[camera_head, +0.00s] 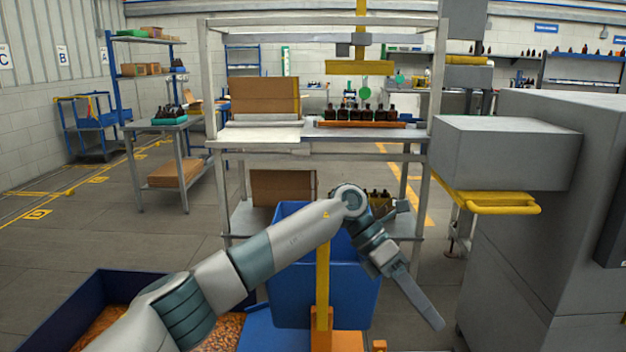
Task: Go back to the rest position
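My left arm reaches in from the lower left across the middle of the head view. Its wrist bends down to the right. My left gripper (432,317) points down and right, over the floor right of a blue bin (290,285). It shows nearly edge-on as one flat grey finger shape, so I cannot tell whether it is open or shut. No object shows in it. My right gripper is not in view. Several dark amber bottles (366,114) stand in a row on an orange-brown tray (360,125) on the workbench (270,134), well beyond the gripper.
A cardboard box (264,96) stands on the bench's left side. A yellow post (322,284) rises before the blue bin. A dark blue crate (82,298) with orange-brown contents lies lower left. A large grey machine (530,260) with a yellow handle (490,207) bounds the right.

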